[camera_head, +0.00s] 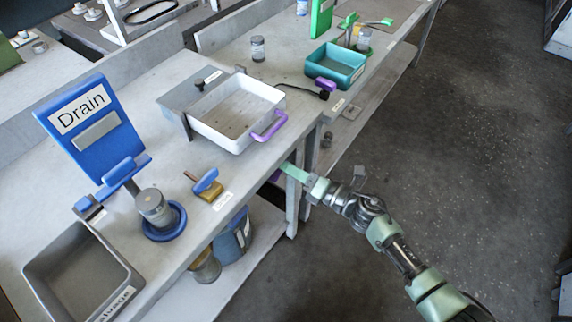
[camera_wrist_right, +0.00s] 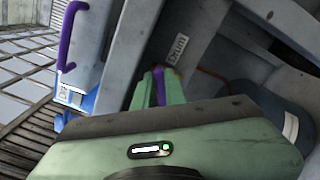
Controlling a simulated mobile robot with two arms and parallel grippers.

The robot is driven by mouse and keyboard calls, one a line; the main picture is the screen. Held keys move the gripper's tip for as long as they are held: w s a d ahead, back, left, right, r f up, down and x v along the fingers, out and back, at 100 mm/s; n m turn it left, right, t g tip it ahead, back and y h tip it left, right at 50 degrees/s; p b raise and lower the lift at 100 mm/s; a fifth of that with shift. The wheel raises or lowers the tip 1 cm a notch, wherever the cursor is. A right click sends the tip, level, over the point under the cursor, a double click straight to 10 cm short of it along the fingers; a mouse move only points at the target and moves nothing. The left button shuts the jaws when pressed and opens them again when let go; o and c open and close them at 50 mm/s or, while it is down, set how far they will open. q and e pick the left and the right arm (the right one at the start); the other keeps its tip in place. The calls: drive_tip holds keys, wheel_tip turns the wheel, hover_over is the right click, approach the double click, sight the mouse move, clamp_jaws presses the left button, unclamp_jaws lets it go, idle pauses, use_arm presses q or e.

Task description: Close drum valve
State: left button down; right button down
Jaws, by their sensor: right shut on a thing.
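My right gripper (camera_head: 287,168) is at the front edge of the bench, below the white tray, with its arm coming in from the lower right. In the right wrist view its green fingers (camera_wrist_right: 159,90) are shut on a slim purple lever (camera_wrist_right: 159,84). A label reading "Drum" (camera_wrist_right: 176,48) is just beyond the fingertips, so the lever appears to be the drum valve's. The gripper hides most of the lever. In the head view a blue drum (camera_head: 231,240) stands on the lower shelf, left of the gripper. My left gripper is not in view.
The white tray (camera_head: 236,133) with a purple handle (camera_head: 270,126) sits above the gripper. A blue "Drain" board (camera_head: 90,125), a jar (camera_head: 153,206) and a grey bin (camera_head: 85,275) are at left. A teal bin (camera_head: 337,66) is farther back. The floor at right is clear.

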drive_tip(key=shift+w+d+f+m+p, duration=0.1)
drive_tip(key=shift+f+m+p, duration=0.1)
drive_tip(key=shift+m, duration=0.9)
drive_tip(key=shift+f+m+p, duration=0.1)
drive_tip(key=shift+m+p, duration=0.05)
drive_tip(key=shift+m, duration=0.95)
drive_tip(key=shift+w+d+f+m+p, duration=0.1)
drive_tip(key=shift+f+m+p, duration=0.1)
drive_tip(key=shift+m, duration=0.9)
drive_tip(key=shift+s, duration=0.1)
drive_tip(key=c, duration=1.5)
unclamp_jaws()
drive_tip(key=shift+o, duration=0.2)
drive_tip(key=v, duration=0.7)
drive_tip(key=shift+s+d+b, duration=0.25)
drive_tip(key=shift+b, duration=0.2)
